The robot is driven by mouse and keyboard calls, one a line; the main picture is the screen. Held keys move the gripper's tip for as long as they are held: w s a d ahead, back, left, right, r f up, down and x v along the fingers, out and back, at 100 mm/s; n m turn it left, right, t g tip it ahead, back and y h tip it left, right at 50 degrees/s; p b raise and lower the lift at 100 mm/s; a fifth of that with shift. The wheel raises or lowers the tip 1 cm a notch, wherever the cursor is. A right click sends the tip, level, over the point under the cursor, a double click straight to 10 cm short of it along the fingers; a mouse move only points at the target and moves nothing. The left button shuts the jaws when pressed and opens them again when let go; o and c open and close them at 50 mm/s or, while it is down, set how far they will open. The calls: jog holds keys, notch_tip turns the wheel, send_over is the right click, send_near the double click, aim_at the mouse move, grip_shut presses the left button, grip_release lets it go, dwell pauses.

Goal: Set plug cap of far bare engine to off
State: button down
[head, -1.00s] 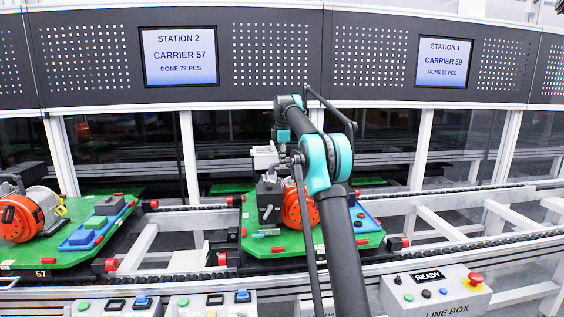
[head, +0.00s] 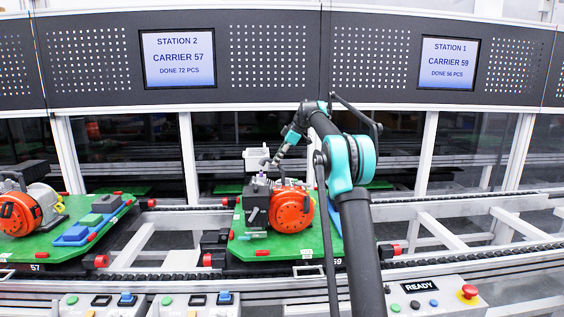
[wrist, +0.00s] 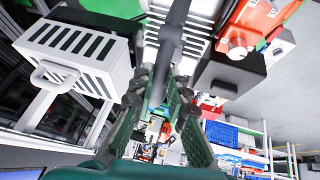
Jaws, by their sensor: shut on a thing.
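An engine with an orange round cover (head: 292,210) and a dark box (head: 256,206) on its left side sits on the green board (head: 262,251) of carrier 59. A second orange-covered engine (head: 18,217) is on the left carrier, 57. My gripper (head: 268,164) is low behind the top of the carrier 59 engine, tilted down to the left. In the wrist view my gripper's green fingers (wrist: 158,88) are closed around a dark grey elongated part (wrist: 172,40), perhaps the plug cap. The plug under it is hidden.
A pale slotted box (wrist: 75,48) is close on the wrist view's left, a black box (wrist: 230,72) close on its right. A blue tray (head: 76,234) lies on carrier 57's board.

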jog(key=d+y, duration=0.2)
jog(key=y, duration=0.1)
jog(key=shift+d+r+y, duration=0.1)
jog(key=shift+y, duration=0.2)
jog(key=shift+d+f+m+t+y, duration=0.4)
jog(key=shift+d+y, duration=0.35)
jog(key=shift+y, duration=1.1)
jog(key=shift+d+f+m+t+y, duration=0.25)
jog(key=shift+d+f+m+y, duration=0.4)
jog(key=shift+y, duration=1.15)
jog(key=shift+d+f+m+t+y, duration=0.25)
jog(key=shift+d+y, duration=0.65)
jog(key=shift+y, duration=0.95)
jog(key=c, duration=1.5)
grip_release()
jog(key=shift+d, duration=0.1)
